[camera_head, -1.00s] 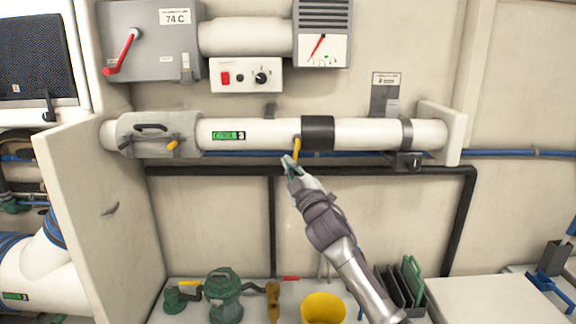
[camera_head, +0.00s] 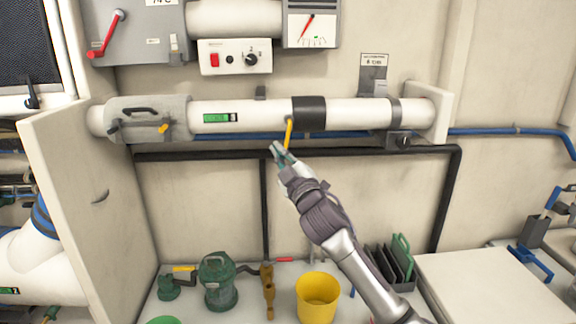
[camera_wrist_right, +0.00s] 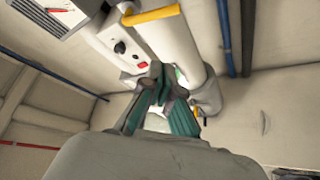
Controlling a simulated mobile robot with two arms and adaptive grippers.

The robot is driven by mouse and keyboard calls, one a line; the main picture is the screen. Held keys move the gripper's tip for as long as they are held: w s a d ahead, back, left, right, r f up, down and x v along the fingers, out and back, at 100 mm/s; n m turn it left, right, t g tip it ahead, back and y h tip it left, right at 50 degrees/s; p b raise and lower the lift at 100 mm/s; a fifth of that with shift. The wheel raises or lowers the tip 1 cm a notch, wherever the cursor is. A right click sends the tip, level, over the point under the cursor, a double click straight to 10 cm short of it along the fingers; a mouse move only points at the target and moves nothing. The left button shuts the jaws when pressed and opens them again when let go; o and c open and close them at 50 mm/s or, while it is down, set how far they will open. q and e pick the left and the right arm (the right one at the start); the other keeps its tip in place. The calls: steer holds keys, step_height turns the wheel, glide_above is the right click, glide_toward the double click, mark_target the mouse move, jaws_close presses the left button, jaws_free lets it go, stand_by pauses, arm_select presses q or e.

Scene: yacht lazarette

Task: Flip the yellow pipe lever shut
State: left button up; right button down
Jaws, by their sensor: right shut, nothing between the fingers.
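The yellow pipe lever (camera_head: 289,134) hangs down from the white pipe (camera_head: 258,115), just left of its black band, leaning slightly left at its lower end. In the right wrist view the lever (camera_wrist_right: 152,15) is a yellow bar near the top edge, across the pipe. My right gripper (camera_head: 277,149) is shut and empty, just left of the lever's lower end; in the head view I cannot tell if they touch. In the wrist view its green fingers (camera_wrist_right: 158,80) are together, apart from the lever. My left gripper is not in view.
A clamp-like fitting with a small yellow tab (camera_head: 164,128) sits on the pipe's left. A blue pipe (camera_head: 500,131) and a black pipe (camera_head: 360,151) run below. A yellow bucket (camera_head: 317,298) and green pump (camera_head: 218,283) stand below. The wall under the pipes is mostly bare.

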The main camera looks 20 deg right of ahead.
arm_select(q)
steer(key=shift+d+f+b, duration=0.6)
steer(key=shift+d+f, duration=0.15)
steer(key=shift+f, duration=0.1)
arm_select(e)
steer(key=s, duration=0.3)
steer(key=s+d, duration=0.1)
steer(key=shift+s+f, duration=0.25)
steer(key=shift+s, duration=0.05)
